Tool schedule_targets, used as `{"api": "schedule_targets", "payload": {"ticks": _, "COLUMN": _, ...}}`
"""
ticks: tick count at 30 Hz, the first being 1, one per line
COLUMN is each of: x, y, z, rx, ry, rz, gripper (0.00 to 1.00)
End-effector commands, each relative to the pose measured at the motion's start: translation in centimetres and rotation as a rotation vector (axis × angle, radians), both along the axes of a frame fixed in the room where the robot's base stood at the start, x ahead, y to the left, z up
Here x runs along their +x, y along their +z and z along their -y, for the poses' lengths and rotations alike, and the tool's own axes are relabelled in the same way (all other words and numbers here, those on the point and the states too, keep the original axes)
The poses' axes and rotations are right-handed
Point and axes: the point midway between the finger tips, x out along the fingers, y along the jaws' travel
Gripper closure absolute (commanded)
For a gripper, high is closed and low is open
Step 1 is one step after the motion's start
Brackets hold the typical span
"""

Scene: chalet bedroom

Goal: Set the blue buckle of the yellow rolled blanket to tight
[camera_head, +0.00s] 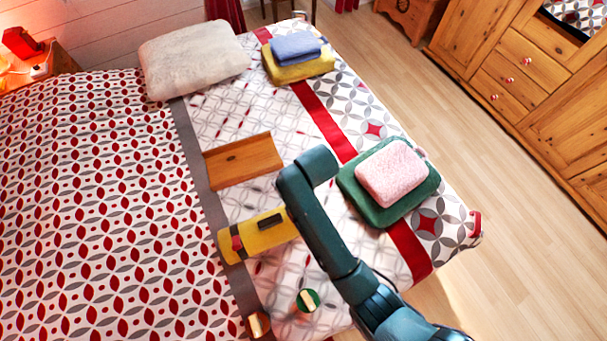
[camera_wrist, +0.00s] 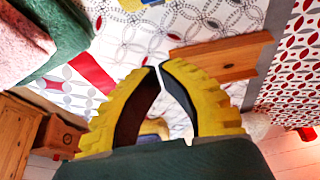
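The yellow rolled blanket (camera_head: 257,239) lies on the bed in the head view, left of my arm. It has a red and dark strap near its left end and a dark piece on top near my arm. I cannot make out a blue buckle there. A yellow edge with a bluish bit shows at the top of the wrist view (camera_wrist: 130,4), possibly this blanket. My gripper (camera_wrist: 159,66) shows yellow ribbed fingers with dark pads. Their tips almost meet, with nothing seen between them. The head view does not clearly show my gripper.
A wooden tray-like piece (camera_head: 243,161) lies behind the rolled blanket. A pink folded blanket (camera_head: 392,173) sits on a green one (camera_head: 354,190) to the right. Blue (camera_head: 295,46) and yellow (camera_head: 300,70) folded cloths lie farther back. Two small round pieces lie near the front.

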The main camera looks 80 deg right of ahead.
Motion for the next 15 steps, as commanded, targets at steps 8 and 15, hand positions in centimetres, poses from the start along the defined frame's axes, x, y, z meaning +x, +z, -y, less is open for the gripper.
{"api": "schedule_targets", "payload": {"ticks": 8, "x": 0.9, "y": -4.3, "z": 1.1, "rx": 0.002, "ry": 0.001, "rz": -0.002, "gripper": 1.00}}
{"api": "schedule_targets", "payload": {"ticks": 15, "x": 2.0, "y": -9.3, "z": 2.4, "rx": 0.001, "ry": 0.001, "rz": -0.002, "gripper": 1.00}}
